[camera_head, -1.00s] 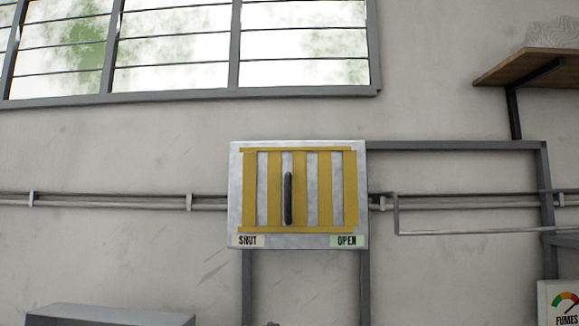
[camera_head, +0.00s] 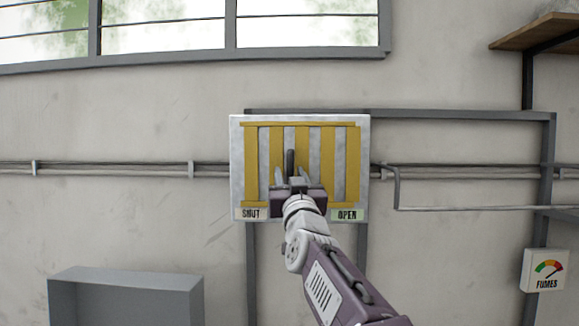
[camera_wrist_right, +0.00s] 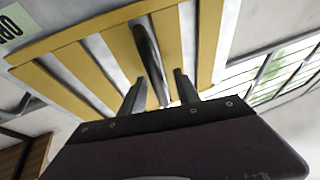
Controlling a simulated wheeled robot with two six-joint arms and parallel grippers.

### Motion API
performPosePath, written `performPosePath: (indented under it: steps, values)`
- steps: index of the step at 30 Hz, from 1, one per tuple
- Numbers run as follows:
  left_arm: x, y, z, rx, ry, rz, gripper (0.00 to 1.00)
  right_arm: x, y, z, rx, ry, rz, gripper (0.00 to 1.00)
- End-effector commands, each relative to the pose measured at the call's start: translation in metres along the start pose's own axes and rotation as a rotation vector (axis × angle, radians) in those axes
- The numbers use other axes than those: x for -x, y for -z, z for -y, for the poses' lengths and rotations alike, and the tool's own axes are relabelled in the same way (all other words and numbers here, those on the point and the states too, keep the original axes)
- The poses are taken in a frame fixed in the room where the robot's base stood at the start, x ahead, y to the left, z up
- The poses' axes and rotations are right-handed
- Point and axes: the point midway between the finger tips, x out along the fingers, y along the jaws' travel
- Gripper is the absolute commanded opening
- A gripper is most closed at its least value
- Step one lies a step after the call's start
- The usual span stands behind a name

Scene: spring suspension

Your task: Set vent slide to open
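The vent slide is a pale metal panel with yellow vertical bars (camera_head: 327,155) on the wall ahead. Its black upright handle (camera_head: 290,160) stands near the panel's middle, between the SHUT label (camera_head: 251,214) at lower left and the OPEN label (camera_head: 347,215) at lower right. My right gripper (camera_head: 291,178) is in front of the handle and hides its lower part. In the right wrist view the gripper's two fingers (camera_wrist_right: 157,92) are apart, with the handle (camera_wrist_right: 150,60) showing between them. I cannot tell whether they touch it. My left gripper is not in view.
A grey box (camera_head: 125,283) stands at lower left. A FUMES gauge (camera_head: 546,270) is at right, below a wooden shelf (camera_head: 540,32). Pipes (camera_head: 120,169) run along the wall, and a grey frame surrounds the panel's right side.

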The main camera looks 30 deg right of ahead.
Motion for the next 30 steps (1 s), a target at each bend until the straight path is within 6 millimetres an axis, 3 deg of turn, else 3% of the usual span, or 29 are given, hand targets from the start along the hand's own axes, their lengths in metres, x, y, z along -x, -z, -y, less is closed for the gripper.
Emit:
performPosePath:
  steps: [9,13,14,30]
  values:
    - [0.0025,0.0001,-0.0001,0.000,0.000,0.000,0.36,-0.0055,-0.0008,-0.0002,0.000,0.000,0.000,0.38]
    - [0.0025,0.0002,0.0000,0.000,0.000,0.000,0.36,-0.0054,-0.0008,-0.0002,0.000,0.000,0.000,0.02]
    - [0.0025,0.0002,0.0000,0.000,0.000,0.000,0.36,-0.0054,-0.0008,-0.0002,0.000,0.000,0.000,0.00]
    - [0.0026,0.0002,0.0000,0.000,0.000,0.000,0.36,-0.0053,-0.0011,-0.0001,0.000,0.000,0.001,0.00]
